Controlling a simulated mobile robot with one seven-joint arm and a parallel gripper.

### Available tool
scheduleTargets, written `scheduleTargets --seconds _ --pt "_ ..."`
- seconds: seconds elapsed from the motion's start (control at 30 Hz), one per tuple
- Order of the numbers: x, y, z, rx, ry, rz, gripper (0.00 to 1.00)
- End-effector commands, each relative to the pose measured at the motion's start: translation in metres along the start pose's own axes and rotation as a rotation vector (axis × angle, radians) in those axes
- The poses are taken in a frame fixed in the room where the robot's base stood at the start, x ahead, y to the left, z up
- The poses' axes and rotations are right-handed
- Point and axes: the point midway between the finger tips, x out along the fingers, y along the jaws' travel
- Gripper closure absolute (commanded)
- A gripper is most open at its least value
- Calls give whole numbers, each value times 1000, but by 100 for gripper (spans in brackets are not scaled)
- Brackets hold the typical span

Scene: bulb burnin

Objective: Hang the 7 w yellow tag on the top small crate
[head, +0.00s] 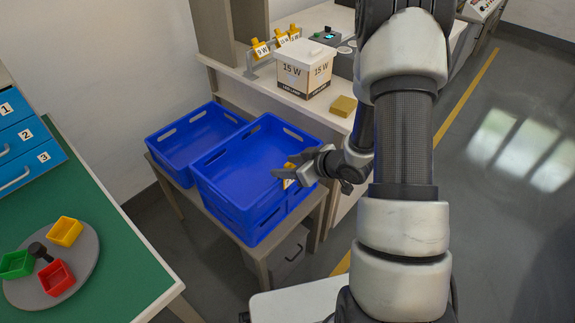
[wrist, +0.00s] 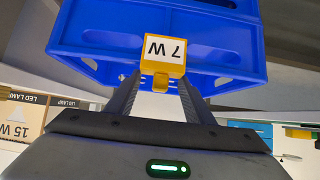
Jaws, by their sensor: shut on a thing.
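My gripper (head: 287,174) is at the right-hand side of the front blue crate stack, near its upper rim. In the wrist view my gripper (wrist: 158,88) is shut on the yellow tag (wrist: 165,52), which reads "7 W" upside down in that picture. The tag (head: 289,183) shows only as a small patch by the fingers in the head view. The top blue crate (head: 222,178) of the stack is open and looks empty. Its wall (wrist: 230,40) fills the wrist view behind the tag. I cannot tell whether the tag touches or hooks on the crate.
Another blue crate (head: 174,152) stands behind and left on the same low table. A white 15 W box (head: 304,75), a yellow block (head: 343,106) and several hanging yellow tags (head: 261,49) are on the bench behind. A green table (head: 110,255) with a round tray (head: 88,268) is left.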

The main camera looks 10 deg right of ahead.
Motion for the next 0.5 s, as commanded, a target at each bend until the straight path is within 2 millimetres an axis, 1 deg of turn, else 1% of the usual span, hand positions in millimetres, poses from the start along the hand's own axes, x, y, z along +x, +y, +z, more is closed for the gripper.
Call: scheduleTargets --seconds 0.17,0.2,0.27,0.3,0.33,0.5 --pt "0 0 0 0 0 0 73" --pt "0 0 0 0 0 0 49" --pt "0 0 0 0 0 0 39" --pt "0 0 0 0 0 0 32" --pt "0 0 0 0 0 0 30" --pt "0 0 0 0 0 0 30"
